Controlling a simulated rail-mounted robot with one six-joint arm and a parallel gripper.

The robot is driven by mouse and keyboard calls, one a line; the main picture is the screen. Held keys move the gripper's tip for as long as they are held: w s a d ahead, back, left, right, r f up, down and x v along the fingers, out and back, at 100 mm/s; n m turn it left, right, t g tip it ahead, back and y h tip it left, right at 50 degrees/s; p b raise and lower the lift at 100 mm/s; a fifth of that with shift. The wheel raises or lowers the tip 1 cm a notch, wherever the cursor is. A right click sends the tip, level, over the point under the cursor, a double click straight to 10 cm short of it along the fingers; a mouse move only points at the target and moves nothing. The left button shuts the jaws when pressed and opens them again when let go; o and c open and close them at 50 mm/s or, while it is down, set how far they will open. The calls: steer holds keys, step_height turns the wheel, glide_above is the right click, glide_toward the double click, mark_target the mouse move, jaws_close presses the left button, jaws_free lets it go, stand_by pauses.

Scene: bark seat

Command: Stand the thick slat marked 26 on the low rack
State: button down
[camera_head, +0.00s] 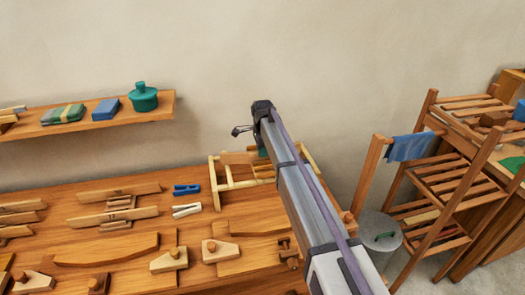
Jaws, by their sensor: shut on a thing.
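My arm reaches up from the lower right, and its wrist end is above the light wooden rack (221,186) at the back of the bench. My gripper (262,153) is mostly hidden behind my arm; only a small teal-dark part shows. It is shut on a wooden slat (238,157), whose left end shows beside my arm at the rack's back. The slat's right part is hidden. I cannot read a number on it, nor tell whether it touches the rack. Several other long slats (118,192) lie on supports at the bench's left.
A blue clip (186,190) and a white clip (186,210) lie left of the rack. Wooden tools (220,250) lie along the bench's front. A wall shelf (60,126) holds a teal pot (143,97). A slatted wooden stand (450,175) with a blue cloth (411,146) is at right.

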steer(key=shift+f+b, duration=0.35)
steer(key=c, duration=1)
jaws_free()
steer(key=shift+r, duration=0.1)
step_height(320, 180, up, 11)
steer(key=p, duration=1.1)
